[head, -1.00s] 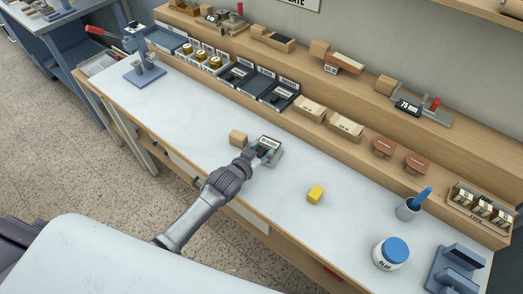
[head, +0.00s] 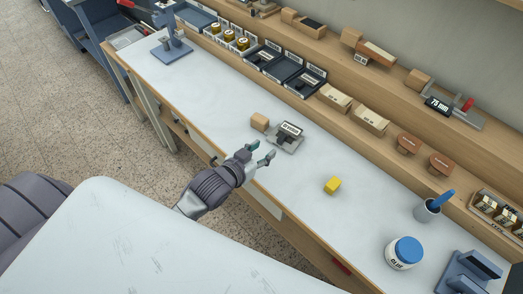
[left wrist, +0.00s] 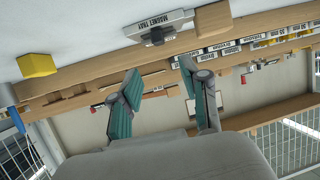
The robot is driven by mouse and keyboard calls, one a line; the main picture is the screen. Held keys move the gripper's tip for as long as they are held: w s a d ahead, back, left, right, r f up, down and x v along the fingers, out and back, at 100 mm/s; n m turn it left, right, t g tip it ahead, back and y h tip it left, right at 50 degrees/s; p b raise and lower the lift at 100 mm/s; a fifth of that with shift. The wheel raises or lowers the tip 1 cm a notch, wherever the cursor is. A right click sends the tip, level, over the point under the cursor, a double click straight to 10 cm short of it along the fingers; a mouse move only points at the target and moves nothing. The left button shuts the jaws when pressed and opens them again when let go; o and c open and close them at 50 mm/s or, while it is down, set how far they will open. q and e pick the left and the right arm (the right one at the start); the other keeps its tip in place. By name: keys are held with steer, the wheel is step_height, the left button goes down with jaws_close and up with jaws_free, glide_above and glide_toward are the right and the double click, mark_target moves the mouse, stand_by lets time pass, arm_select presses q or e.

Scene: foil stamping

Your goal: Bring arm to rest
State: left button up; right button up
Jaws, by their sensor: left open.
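My left gripper (head: 261,152) is open and empty in the head view, over the front edge of the workbench (head: 225,112). It is apart from a small grey labelled tray (head: 284,143) just beyond its fingertips. In the left wrist view the two green-padded fingers (left wrist: 159,76) are spread with nothing between them. That view shows the tray's label, reading MAGNET TRAY (left wrist: 160,24). My right gripper is not in view.
A wooden block (head: 259,122) sits beside the tray. A yellow block (head: 332,184) lies to the right, then a blue-lidded jar (head: 404,252) and a blue cup (head: 427,210). Dark trays (head: 283,67) line the back. The bench's left-middle surface is clear.

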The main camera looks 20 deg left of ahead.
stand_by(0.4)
arm_select(q)
steer(key=shift+s, duration=0.15)
steer(key=s+f+g+y, duration=0.15)
steer(key=s+g, duration=0.85)
steer(key=s, duration=1.1)
step_height(320, 180, down, 29)
steer(key=s+g+b, duration=0.1)
steer(key=s, duration=0.1)
steer(key=s+a+f, duration=0.1)
steer(key=s+f, duration=0.6)
steer(key=s, duration=0.1)
steer(key=s+a+f+g+y+b, duration=0.1)
steer(key=s+a+f, duration=0.1)
steer(key=s+f, duration=0.6)
steer(key=shift+a+f, duration=0.15)
steer(key=shift+a, duration=0.15)
